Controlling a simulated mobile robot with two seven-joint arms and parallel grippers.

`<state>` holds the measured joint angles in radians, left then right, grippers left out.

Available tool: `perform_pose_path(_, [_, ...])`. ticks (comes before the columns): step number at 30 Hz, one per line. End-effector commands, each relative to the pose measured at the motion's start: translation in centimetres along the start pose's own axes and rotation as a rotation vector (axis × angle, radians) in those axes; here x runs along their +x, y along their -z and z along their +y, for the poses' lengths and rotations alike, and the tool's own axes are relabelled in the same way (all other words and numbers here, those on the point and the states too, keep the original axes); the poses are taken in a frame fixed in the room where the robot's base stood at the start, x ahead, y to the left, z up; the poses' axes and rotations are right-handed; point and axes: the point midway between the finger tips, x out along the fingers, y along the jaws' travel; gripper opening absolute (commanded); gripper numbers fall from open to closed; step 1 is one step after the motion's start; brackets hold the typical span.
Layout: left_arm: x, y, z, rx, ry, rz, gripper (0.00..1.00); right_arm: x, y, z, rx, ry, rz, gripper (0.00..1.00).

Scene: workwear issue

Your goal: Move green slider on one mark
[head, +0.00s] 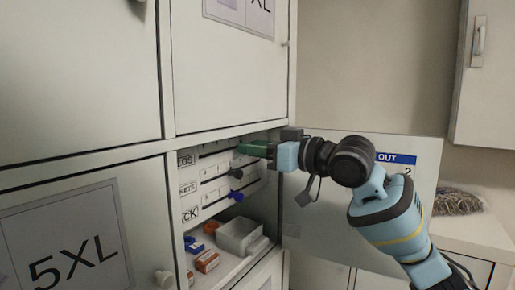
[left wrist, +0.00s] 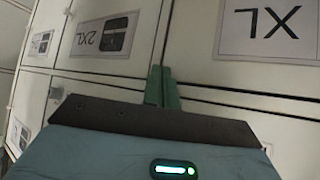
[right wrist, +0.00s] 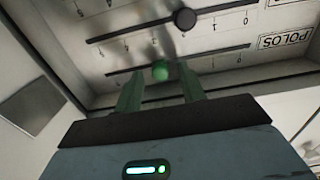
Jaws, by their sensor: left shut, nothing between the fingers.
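The green slider (right wrist: 160,71) is a round knob on a dark slot in the panel, in the row by the POLOS label (right wrist: 285,40). In the right wrist view it shows between the tips of my right gripper (right wrist: 160,88). Those green fingers are apart, one on each side; contact cannot be told. In the head view my right gripper (head: 250,150) reaches into the open locker at the top row and hides the knob. The mark at the knob is not clearly readable. My left gripper (left wrist: 161,85) is shut and empty before closed locker doors; it is outside the head view.
Below are a black slider (head: 236,173), also in the right wrist view (right wrist: 185,19), and a blue slider (head: 236,196). A white bin (head: 240,236) and small orange and blue boxes stand under the panel. The open locker door (head: 325,235) is behind my right arm.

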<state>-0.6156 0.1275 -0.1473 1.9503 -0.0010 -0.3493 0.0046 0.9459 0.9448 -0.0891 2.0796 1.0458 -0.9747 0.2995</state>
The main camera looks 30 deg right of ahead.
Motion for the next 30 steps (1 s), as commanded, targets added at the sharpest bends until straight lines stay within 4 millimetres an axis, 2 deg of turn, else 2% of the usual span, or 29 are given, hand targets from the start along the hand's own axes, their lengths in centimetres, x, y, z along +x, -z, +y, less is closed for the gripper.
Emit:
perform_pose_path(8, [0.0, -0.2, 0.0, -0.001, -0.001, -0.004, 0.00, -0.6, -0.1, 0.1, 0.000, -0.001, -0.001, 0.40])
perform_pose_path(19, [0.0, -1.7, 0.3, -0.007, -0.005, -0.034, 0.00, -5.3, -0.3, 0.0, -0.001, -0.001, -0.006, 0.40])
perform_pose_path(30, [0.0, -2.0, 0.6, -0.015, -0.007, -0.040, 0.00, -7.6, -0.1, 0.0, 0.000, 0.000, -0.002, 0.40])
